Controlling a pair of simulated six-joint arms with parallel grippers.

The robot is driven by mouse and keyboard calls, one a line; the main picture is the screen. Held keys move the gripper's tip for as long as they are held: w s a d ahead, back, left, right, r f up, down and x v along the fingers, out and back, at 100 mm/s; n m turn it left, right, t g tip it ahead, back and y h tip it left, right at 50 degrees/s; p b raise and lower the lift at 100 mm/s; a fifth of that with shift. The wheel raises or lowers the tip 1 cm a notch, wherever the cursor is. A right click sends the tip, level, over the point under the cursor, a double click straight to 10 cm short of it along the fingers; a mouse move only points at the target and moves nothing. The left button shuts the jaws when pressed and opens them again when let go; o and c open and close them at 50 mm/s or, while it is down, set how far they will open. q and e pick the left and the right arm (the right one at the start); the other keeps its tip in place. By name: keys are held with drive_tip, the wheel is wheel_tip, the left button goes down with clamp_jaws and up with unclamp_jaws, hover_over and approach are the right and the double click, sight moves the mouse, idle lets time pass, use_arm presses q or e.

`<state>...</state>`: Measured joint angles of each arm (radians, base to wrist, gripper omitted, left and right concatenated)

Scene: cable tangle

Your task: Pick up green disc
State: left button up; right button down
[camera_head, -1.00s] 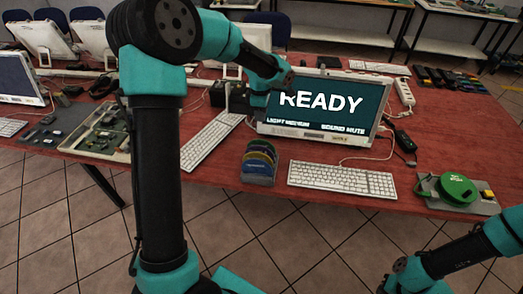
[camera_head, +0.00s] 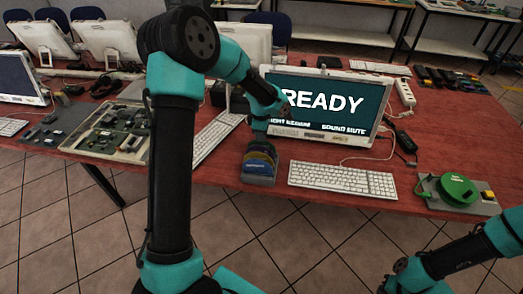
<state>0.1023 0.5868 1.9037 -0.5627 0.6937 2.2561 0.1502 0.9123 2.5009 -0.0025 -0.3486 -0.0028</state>
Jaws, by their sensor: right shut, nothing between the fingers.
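A rack (camera_head: 258,178) of several upright coloured discs (camera_head: 261,155) stands in front of the monitor, left of the white keyboard. The discs look dark, blue and yellowish; a green one among them is hard to pick out. A bright green round thing (camera_head: 459,189) lies on a grey board at the right. My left gripper (camera_head: 272,122) hangs above and just behind the rack, in front of the monitor's left edge, apart from the discs. Its fingers are too small to read. My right gripper (camera_head: 386,285) is shut and empty at the bottom edge, below the table front.
The monitor (camera_head: 330,105) reads READY and stands behind the rack. White keyboards lie right (camera_head: 343,179) and left (camera_head: 216,138) of the rack. A circuit tray (camera_head: 108,130) is at the left. A power strip (camera_head: 404,93) and cables lie right of the monitor.

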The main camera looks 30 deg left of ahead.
sight(261, 144)
use_arm(q)
drive_tip(key=shift+s+f, duration=0.1)
drive_tip(key=shift+f, duration=2.5)
drive_tip(key=shift+c, duration=0.3)
clamp_jaws()
